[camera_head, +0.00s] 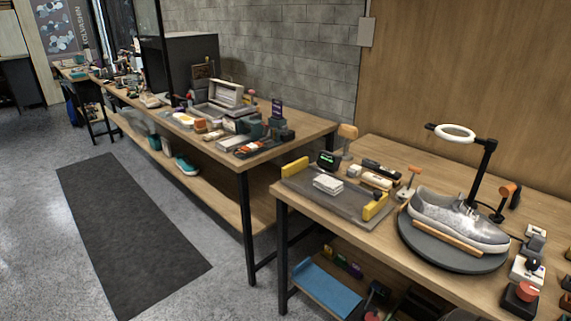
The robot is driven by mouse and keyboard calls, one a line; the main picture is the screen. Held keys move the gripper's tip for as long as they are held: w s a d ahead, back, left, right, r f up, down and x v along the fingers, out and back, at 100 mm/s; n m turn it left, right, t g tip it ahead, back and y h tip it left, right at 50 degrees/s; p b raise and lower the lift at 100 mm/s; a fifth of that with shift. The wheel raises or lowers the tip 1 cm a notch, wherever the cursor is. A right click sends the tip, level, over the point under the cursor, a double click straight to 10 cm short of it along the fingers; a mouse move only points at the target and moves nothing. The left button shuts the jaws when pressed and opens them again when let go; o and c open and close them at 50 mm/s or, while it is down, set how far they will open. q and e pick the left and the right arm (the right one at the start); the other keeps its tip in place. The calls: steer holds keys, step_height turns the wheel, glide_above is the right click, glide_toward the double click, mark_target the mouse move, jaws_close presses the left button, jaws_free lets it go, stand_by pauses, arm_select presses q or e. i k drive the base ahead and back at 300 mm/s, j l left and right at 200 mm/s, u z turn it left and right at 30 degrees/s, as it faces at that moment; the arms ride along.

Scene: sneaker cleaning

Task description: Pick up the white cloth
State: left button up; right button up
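A small white folded item that looks like the white cloth (327,184) lies on a grey tray (345,210) on the near workbench, left of the shoe. Its fine detail is too small to tell. A light grey sneaker (458,215) rests on a round dark turntable (426,250) to the right of the tray. Neither of my grippers is in view, and nothing touches the white item.
Yellow blocks (295,167) sit at the tray's edges. A ring lamp (455,133) on a black stand rises behind the sneaker. Brushes and small boxes (376,181) lie behind the tray. A second bench (285,147) stands left. The floor with a dark mat (125,225) is clear.

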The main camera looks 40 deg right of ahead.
mark_target(327, 184)
steer(key=i+z, duration=0.1)
steer(key=i, duration=0.6)
steer(key=i+j+z, duration=0.1)
steer(key=i, duration=0.65)
steer(key=i+j+z, duration=0.1)
steer(key=i, duration=0.6)
steer(key=j, duration=0.1)
